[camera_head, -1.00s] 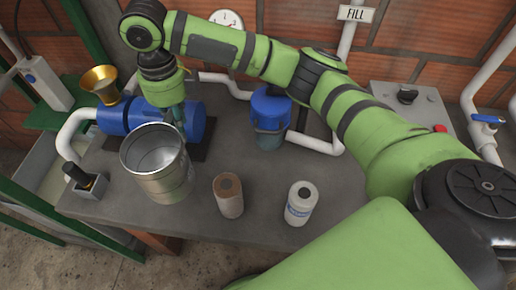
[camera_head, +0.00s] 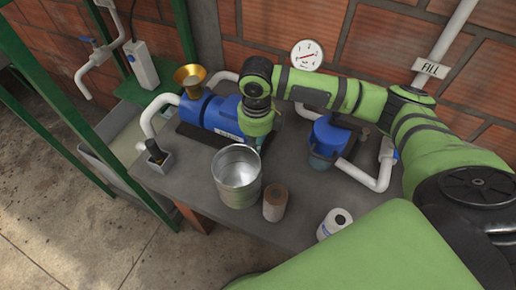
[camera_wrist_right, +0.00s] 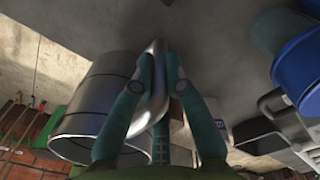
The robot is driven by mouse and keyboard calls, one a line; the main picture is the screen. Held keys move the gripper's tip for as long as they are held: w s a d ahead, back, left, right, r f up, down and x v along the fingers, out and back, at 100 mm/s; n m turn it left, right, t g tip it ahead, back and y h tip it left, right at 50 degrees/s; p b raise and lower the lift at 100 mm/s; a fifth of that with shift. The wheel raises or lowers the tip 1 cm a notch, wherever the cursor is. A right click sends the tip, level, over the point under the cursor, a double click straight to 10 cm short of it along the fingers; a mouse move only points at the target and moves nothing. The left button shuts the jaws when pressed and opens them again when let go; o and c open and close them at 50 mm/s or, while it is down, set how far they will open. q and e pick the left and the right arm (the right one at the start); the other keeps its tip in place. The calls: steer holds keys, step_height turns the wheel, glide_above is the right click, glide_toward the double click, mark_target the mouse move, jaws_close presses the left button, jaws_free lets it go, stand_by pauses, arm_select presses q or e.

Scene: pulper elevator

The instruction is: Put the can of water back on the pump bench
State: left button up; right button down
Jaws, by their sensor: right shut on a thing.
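The can is an open metal can (camera_head: 237,190) over the front left part of the pump bench (camera_head: 318,195), upright in the head view. I cannot tell whether its base touches the bench top. My right gripper (camera_head: 259,143) is at its far side, pointing down. In the right wrist view the fingers (camera_wrist_right: 160,85) are shut on the can's bent metal handle (camera_wrist_right: 157,48), and the can body (camera_wrist_right: 98,95) is to the left. Water inside cannot be made out. My left gripper is not in view.
A brown tin (camera_head: 275,202) stands close to the can's right; a white bottle (camera_head: 334,223) is farther right. The blue pump (camera_head: 211,115) with a brass funnel (camera_head: 190,77) is behind. A blue-lidded container (camera_head: 328,138) stands at back right, a black-handled fitting (camera_head: 156,155) at left.

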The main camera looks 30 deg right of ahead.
mark_target(244, 169)
step_height(244, 169, down, 3)
steer(key=shift+a+r, duration=0.1)
steer(key=shift+r, duration=0.1)
steer(key=shift+f, duration=0.3)
step_height(244, 169, down, 3)
steer(key=shift+f+p, duration=0.15)
steer(key=shift+p, duration=0.45)
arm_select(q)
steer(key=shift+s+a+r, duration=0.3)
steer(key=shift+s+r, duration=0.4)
arm_select(e)
steer(key=shift+f, duration=0.25)
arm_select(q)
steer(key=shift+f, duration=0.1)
arm_select(e)
steer(key=shift+f, duration=0.15)
steer(key=c, duration=1.3)
jaws_free()
steer(key=shift+o, duration=0.2)
